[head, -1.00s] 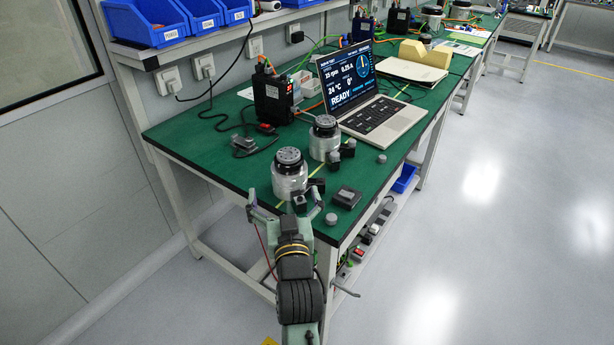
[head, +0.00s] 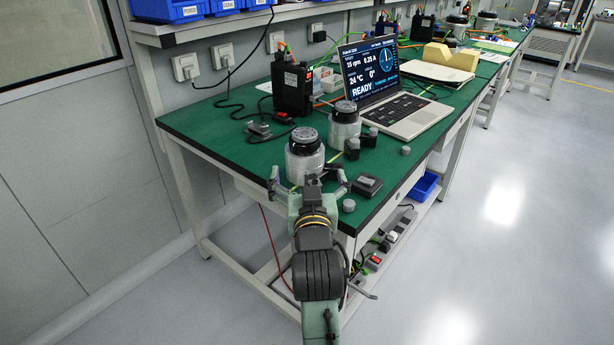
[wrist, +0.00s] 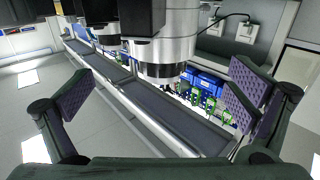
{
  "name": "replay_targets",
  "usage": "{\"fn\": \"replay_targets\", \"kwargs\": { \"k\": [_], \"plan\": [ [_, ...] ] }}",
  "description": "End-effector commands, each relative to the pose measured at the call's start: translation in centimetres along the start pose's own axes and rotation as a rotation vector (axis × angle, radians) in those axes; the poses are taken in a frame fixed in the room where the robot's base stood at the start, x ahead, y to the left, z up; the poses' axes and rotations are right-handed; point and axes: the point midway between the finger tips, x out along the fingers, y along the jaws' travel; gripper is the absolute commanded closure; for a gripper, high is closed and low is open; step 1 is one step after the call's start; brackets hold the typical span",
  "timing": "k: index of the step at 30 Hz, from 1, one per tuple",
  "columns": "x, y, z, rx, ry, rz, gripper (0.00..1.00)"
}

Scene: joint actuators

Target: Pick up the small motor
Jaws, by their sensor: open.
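Two silver cylindrical motors with black tops stand upright on the green bench. The near motor (head: 305,160) is at the bench's near end. The far motor (head: 345,127) is just behind it to the right and looks slightly smaller; I cannot tell whether that is only distance. My gripper (head: 307,182) is open and empty at the near motor, one finger toward each side of its lower part. My wrist hides part of its base. In the wrist view, a motor (wrist: 165,48) shows between the spread fingers (wrist: 165,100), with a gap on both sides.
A black block (head: 368,186) and a grey disc (head: 349,205) lie right of the near motor. Small dark blocks (head: 353,149) stand beside the far motor. A laptop (head: 405,112), a black power unit (head: 292,88) and cables are behind.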

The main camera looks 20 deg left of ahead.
Motion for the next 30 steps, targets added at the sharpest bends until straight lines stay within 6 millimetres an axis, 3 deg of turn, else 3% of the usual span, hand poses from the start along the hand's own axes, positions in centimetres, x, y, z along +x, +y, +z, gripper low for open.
{"fn": "replay_targets", "kwargs": {
  "k": [3, 11, 19, 28, 30],
  "plan": [
    [1.7, 0.0, -0.2, -0.001, -0.002, 0.0, 0.01],
    [3.7, -0.1, -0.1, -0.001, -0.001, 0.0, 0.01],
    [7.5, -0.3, 0.0, 0.0, 0.0, 0.0, 0.01],
    [8.0, -0.3, 0.1, 0.0, 0.0, 0.0, 0.01],
    [8.0, -0.3, 0.1, 0.0, 0.0, 0.0, 0.06]
  ]
}}
